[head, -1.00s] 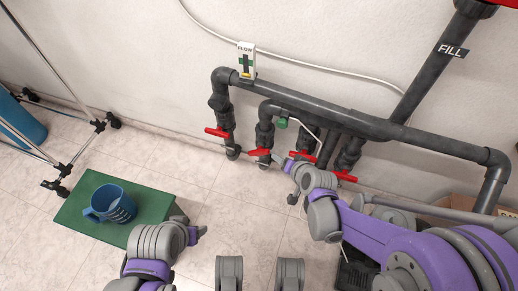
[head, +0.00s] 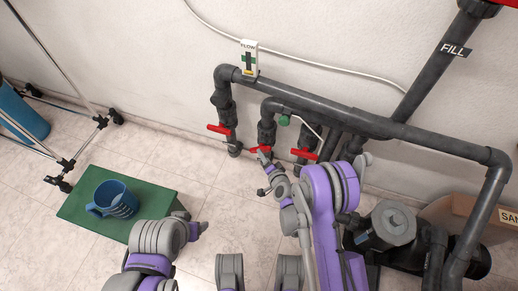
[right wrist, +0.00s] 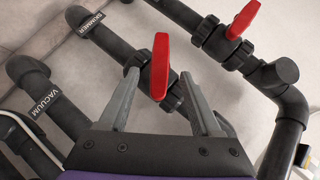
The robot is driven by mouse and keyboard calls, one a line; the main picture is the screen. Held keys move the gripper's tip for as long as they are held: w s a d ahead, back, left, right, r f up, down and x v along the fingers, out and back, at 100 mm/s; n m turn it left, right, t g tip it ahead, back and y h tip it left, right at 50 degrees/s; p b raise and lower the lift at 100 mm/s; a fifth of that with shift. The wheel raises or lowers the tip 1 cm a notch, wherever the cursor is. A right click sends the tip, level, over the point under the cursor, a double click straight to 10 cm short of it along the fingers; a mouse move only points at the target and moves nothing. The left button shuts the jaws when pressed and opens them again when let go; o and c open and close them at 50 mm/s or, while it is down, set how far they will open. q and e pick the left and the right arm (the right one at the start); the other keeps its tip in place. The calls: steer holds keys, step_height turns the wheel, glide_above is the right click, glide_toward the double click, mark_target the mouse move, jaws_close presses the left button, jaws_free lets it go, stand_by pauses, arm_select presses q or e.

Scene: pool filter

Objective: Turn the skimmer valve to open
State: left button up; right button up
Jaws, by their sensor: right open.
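The skimmer valve's red handle (right wrist: 160,66) shows in the right wrist view on the dark pipe labelled SKIMMER (right wrist: 90,29). It lies at an angle across the pipe. In the head view it is the middle red handle (head: 260,149), partly covered by my gripper. My right gripper (right wrist: 158,78) is open, with one finger on each side of the handle and a visible gap on both sides. The right gripper (head: 265,160) also shows at the valve in the head view. My left gripper (head: 199,230) is low, beside the green box; its finger opening is unclear.
Other red handles sit to the left (head: 218,129) and right (head: 304,154) of the middle one. The VACUUM pipe (right wrist: 40,100) runs beside the skimmer pipe. A flow gauge (head: 249,58) is above. Floor before the valves is mostly clear.

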mark_target(261, 148)
steer(key=b+x, duration=0.1)
steer(key=x, duration=0.6)
steer(key=shift+w+a+f, duration=0.15)
steer(key=shift+w, duration=0.1)
jaws_close()
